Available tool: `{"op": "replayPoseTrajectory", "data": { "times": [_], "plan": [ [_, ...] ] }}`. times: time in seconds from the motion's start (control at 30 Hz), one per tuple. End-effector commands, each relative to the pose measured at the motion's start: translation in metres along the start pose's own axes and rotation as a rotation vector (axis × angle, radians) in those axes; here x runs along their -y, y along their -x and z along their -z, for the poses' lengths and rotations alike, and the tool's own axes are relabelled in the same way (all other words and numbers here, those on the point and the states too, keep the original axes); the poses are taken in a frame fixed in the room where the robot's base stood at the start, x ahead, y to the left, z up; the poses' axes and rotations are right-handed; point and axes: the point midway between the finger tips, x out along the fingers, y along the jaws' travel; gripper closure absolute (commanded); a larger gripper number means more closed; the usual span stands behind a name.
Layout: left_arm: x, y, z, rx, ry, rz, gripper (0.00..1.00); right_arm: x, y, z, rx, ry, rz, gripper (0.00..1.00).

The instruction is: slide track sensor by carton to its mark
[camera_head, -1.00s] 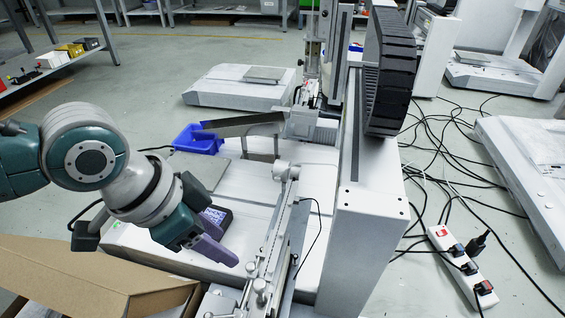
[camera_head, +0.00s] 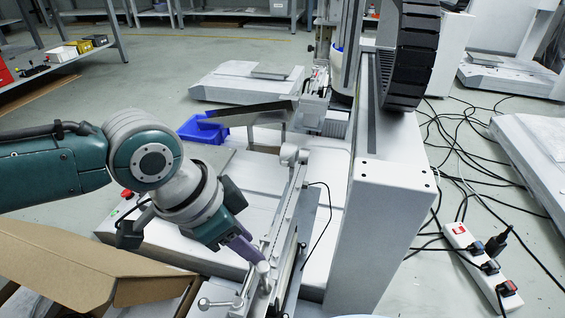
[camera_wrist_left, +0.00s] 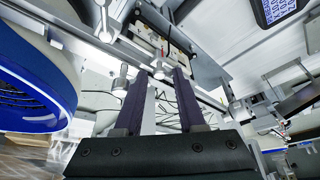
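The metal rail track (camera_head: 292,205) runs along the front edge of the white machine base, its near end beside the open carton (camera_head: 95,265). A small pale fitting with a round knob (camera_head: 263,270), apparently the track sensor, is on the rail near the carton. My left gripper (camera_head: 250,254) has its purple fingers over the rail at this knob. In the left wrist view the fingers (camera_wrist_left: 157,78) are apart, with a round-headed knob (camera_wrist_left: 158,70) showing between their tips. I cannot tell whether they touch it. No mark can be made out. My right gripper is not in view.
A T-shaped handle (camera_head: 218,303) stands close to the gripper, near the carton. The tall white gantry column (camera_head: 385,215) rises right of the rail. A blue bin (camera_head: 203,128) is behind. A power strip (camera_head: 480,265) and cables lie on the floor at right.

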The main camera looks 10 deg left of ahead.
Motion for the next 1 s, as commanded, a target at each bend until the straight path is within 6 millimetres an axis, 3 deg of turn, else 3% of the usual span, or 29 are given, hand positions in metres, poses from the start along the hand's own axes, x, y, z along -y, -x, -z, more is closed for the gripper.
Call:
{"op": "replayPoseTrajectory", "data": {
  "times": [0.03,0.33,1.0],
  "plan": [
    [-0.0001,0.0,-0.0002,0.0,0.0,0.0,0.68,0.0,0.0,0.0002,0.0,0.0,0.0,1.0],
    [-0.0001,-0.0001,-0.0004,0.0,0.0,0.0,1.0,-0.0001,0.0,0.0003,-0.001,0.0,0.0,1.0],
    [-0.0001,-0.0002,-0.0005,0.001,0.0,0.0,1.0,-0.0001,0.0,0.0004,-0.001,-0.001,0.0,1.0]
  ]
}}
